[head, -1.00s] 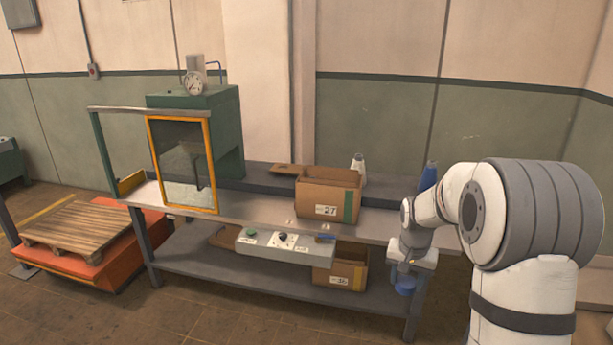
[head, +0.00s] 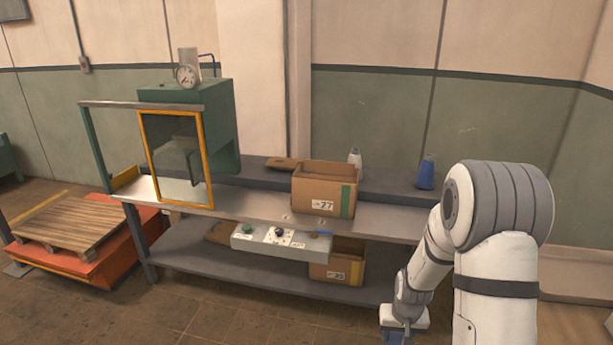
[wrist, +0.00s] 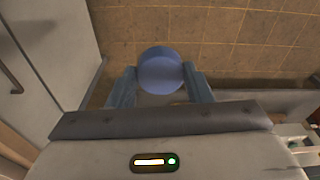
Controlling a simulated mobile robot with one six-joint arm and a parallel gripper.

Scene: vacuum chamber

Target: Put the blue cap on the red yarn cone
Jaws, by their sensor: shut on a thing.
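The blue cap (wrist: 160,68) shows in the wrist view as a round, flat-topped blue disc. It sits between the two blue-grey fingers of my gripper (wrist: 160,87), which are shut on it. In the head view my gripper (head: 397,337) is low at the bottom edge, in front of the bench's right end and below its top; the cap cannot be made out clearly there. I see no red yarn cone in either view. A blue cone (head: 426,173) and a white cone (head: 355,160) stand on the raised rear shelf of the bench.
A cardboard box marked 27 (head: 323,197) stands on the bench top (head: 250,208). Below are a grey control box (head: 280,242) and another carton (head: 337,268). A green chamber with an orange-framed door (head: 175,160) stands left. A pallet (head: 70,228) is farther left. Open floor lies in front.

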